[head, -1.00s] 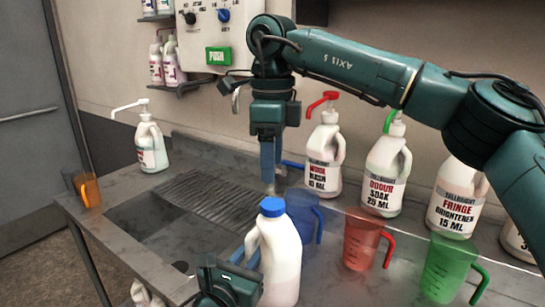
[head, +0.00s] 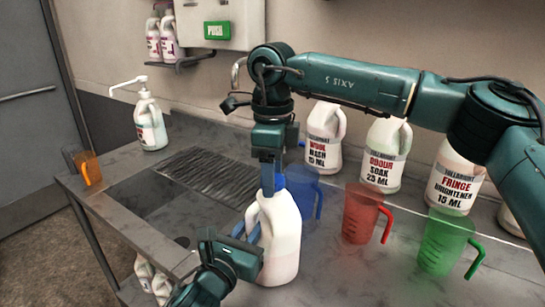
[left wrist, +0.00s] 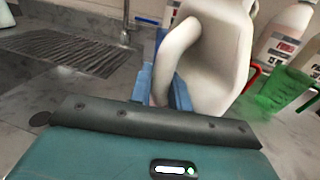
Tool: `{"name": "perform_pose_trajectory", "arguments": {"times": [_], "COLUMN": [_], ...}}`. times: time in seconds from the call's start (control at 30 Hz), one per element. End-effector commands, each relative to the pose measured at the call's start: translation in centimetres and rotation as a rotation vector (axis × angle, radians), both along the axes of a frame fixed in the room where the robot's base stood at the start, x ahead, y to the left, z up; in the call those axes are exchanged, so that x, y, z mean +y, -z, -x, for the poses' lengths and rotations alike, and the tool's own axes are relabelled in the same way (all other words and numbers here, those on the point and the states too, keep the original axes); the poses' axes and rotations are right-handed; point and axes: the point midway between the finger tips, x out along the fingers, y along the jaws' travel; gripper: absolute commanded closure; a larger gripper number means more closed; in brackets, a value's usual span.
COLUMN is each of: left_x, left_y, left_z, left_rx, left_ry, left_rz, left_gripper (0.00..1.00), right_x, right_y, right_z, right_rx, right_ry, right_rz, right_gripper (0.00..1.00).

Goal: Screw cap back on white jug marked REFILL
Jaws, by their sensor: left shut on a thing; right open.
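The white jug (head: 280,240) stands on the steel counter; no REFILL marking is readable from here. My left gripper (head: 247,232) is shut on the jug's handle, and in the left wrist view its blue fingers (left wrist: 164,90) sit on either side of the handle (left wrist: 172,58). The blue cap (head: 280,182) is at the jug's mouth, mostly hidden by my right gripper. My right gripper (head: 268,182) points straight down at the cap, open; whether its fingers touch the cap cannot be told.
Blue (head: 303,190), red (head: 362,213) and green (head: 445,240) measuring cups stand right of the jug. Labelled bottles (head: 384,155) line the wall behind. A sink (head: 165,215) lies left, with a pump bottle (head: 150,125) and an orange cup (head: 90,168) beyond it.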

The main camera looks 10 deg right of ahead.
Motion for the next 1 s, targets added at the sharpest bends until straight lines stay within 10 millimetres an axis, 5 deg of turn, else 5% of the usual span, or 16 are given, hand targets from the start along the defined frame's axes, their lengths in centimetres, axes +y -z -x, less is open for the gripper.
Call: {"name": "perform_pose_trajectory", "arguments": {"times": [0.27,0.83,1.0], "left_x": [0.00,0.00,0.00], "left_y": [0.10,0.09,0.09], "left_z": [0.01,0.01,0.01], "left_rx": [0.002,0.002,0.002], "left_ry": [0.000,0.000,0.000], "left_rz": [-0.001,-0.001,-0.001], "left_gripper": [1.00,1.00,1.00], "right_x": [-0.02,-0.01,-0.02], "right_y": [0.16,0.12,0.11], "right_z": [-0.01,-0.03,-0.04], "right_rx": [0.000,0.000,-0.001], "right_ry": [0.001,0.001,0.006], "right_rz": [-0.001,-0.001,-0.001], "right_gripper": [0.43,0.88,0.89]}}
